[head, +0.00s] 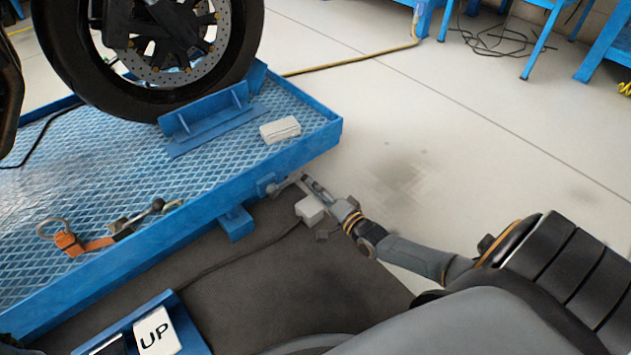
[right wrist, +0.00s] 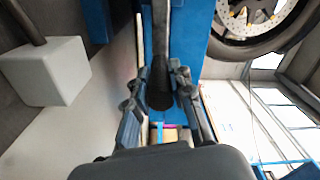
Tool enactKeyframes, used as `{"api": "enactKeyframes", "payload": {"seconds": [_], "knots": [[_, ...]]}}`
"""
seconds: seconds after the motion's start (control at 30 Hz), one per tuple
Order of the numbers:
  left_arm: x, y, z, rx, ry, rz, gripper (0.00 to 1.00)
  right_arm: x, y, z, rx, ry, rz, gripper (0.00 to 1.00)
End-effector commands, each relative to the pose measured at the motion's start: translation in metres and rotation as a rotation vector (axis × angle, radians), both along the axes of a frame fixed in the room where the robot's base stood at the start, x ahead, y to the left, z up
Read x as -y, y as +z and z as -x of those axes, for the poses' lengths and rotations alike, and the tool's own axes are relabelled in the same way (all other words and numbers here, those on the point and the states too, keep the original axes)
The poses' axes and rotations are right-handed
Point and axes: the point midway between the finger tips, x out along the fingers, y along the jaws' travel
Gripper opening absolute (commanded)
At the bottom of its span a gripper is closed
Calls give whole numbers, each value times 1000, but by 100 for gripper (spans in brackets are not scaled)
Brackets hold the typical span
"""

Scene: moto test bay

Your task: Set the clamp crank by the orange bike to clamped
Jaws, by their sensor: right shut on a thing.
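The clamp crank (head: 284,187) sticks out from the side of the blue lift platform (head: 237,183), near its right corner. In the right wrist view the crank shows as a grey bar with a dark round grip (right wrist: 160,88). My right gripper (head: 307,181) reaches it from the right and is shut on the grip, with one finger on each side in the wrist view (right wrist: 157,82). A bike's front wheel (head: 92,98) stands on the platform; its bodywork colour is not visible. My left gripper is not in view.
A white block (head: 310,209) sits just below my right gripper. Another pale block (head: 280,130) and an orange strap (head: 70,244) lie on the platform. A pedal marked UP (head: 157,332) is at bottom left. The floor at right is largely clear.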

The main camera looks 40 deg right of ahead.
Motion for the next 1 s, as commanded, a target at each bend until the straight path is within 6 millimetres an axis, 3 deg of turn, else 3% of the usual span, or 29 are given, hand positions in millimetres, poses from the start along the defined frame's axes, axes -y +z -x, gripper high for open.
{"api": "enactKeyframes", "payload": {"seconds": [0.1, 0.13, 0.23, 0.67, 1.0], "knots": [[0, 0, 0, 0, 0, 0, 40, -1, -6, 2, -13, 3, 6, 0], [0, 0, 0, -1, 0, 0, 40, -1, -6, 2, -13, 3, 6, 24], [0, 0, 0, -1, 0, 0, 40, -2, -5, 2, -12, 3, 5, 44], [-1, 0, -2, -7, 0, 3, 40, 0, -3, 9, -7, 2, 2, 45], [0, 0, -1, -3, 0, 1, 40, 4, -4, 74, -10, 3, 2, 45]]}}
